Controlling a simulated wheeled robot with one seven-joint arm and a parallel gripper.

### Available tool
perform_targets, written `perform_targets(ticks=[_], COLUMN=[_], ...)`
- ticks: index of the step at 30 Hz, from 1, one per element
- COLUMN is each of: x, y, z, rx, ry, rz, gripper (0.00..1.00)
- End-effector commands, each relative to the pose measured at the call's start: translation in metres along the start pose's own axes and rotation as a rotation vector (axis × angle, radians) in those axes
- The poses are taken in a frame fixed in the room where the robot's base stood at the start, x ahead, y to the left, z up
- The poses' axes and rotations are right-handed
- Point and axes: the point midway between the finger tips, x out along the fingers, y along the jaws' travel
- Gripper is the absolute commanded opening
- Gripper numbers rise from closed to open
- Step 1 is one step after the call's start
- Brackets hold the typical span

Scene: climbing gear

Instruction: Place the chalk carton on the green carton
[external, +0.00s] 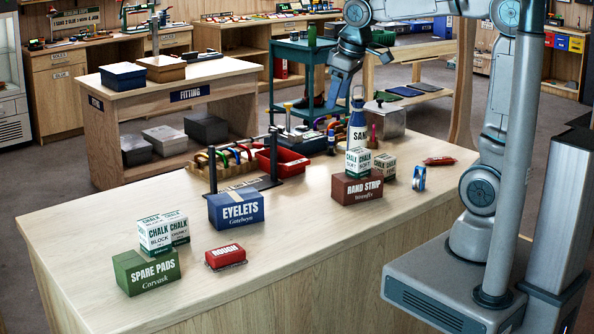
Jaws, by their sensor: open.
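The green carton (146,272), marked SPARE PADS, stands at the front left of the bench. My gripper (322,104) is open, pointing down above the far side of the bench, apart from all cartons. Its fingertips are small and hard to make out.
A blue EYELETS carton (236,210) and a red ROUGH pack (226,257) lie between the carton groups. A dark rack (232,188), red bin (284,165) and blue SAN bottle (357,134) stand farther back. The bench's front right is clear.

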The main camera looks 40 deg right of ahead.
Motion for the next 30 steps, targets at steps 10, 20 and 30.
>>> perform_targets(ticks=[10, 20, 30], x=[0.017, 0.029, 0.047], y=[0.031, 0.029, 0.028], z=[0.153, 0.189, 0.194], rx=[0.362, 0.452, 0.458], ry=[0.044, 0.055, 0.038], rz=[0.072, 0.085, 0.08], gripper=[0.65, 0.65, 0.65])
